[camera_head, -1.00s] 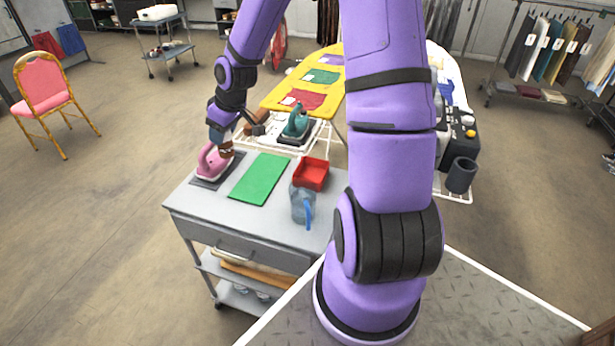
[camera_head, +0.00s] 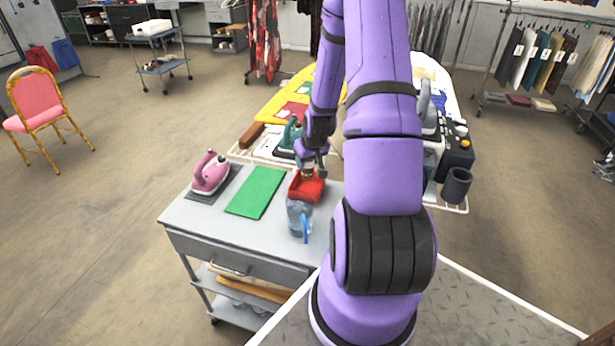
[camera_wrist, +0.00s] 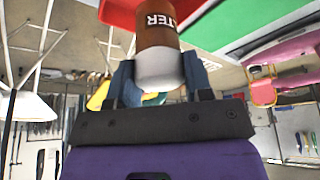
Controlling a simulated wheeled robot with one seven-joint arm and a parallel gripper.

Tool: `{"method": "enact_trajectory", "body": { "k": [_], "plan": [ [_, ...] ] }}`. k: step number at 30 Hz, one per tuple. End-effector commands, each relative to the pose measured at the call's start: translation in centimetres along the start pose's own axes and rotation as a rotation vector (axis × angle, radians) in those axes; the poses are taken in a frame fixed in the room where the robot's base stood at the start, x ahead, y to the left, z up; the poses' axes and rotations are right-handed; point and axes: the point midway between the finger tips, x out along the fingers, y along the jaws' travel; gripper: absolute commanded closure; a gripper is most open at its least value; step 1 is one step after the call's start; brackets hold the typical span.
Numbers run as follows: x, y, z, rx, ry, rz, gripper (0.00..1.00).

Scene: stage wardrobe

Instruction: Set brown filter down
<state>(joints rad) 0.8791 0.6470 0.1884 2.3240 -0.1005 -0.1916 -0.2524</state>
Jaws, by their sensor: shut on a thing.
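The brown filter (camera_wrist: 157,32) is a short brown cylinder with white lettering and a white end, seen upside down in the wrist view. My gripper (camera_wrist: 160,74) is shut on it around the white end. In the head view my gripper (camera_head: 308,162) is over the red tray (camera_head: 305,193) on the grey cart, and a little of the filter shows below the fingers. The filter's far end is hidden, so I cannot tell whether it touches the tray floor.
The grey cart top (camera_head: 205,218) also holds a clear jug (camera_head: 297,218) with a blue handle in front of the tray, a green mat (camera_head: 256,192), and a pink iron (camera_head: 210,172). A teal iron (camera_head: 291,134) stands behind the cart.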

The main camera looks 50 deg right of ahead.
Motion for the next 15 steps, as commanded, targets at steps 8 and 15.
{"method": "enact_trajectory", "body": {
  "k": [8, 15],
  "plan": [
    [2.1, -0.1, 0.9, -0.002, -0.002, -0.002, 0.79],
    [4.7, -0.1, 1.9, -0.001, 0.0, 0.0, 0.79]
  ]
}}
